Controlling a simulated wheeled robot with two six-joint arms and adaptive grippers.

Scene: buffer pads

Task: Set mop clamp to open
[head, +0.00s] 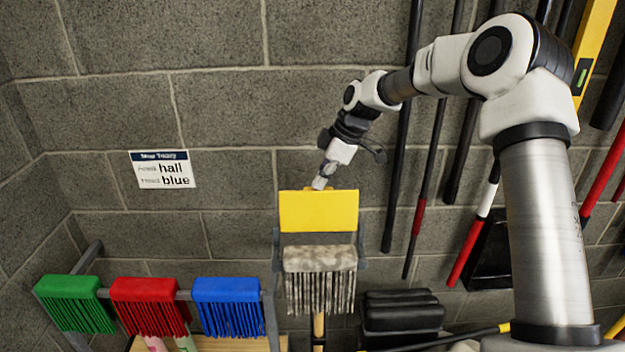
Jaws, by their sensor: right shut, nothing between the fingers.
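The mop clamp shows as a yellow plate (319,212) between grey side arms, standing up from a pale mottled mop head (320,272) with hanging strands. A wooden handle (318,328) runs down below the strands. My right gripper (319,184) is shut and empty at the top edge of the yellow plate. Its tip overlaps that edge in the picture; I cannot tell whether it touches. My left gripper is not in view.
Green (72,302), red (150,306) and blue (228,305) brush heads sit on a rack at lower left. A sign (162,169) reads "hall" and "blue". Black pads (402,312) are stacked right of the mop. Several poles hang on the block wall at right.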

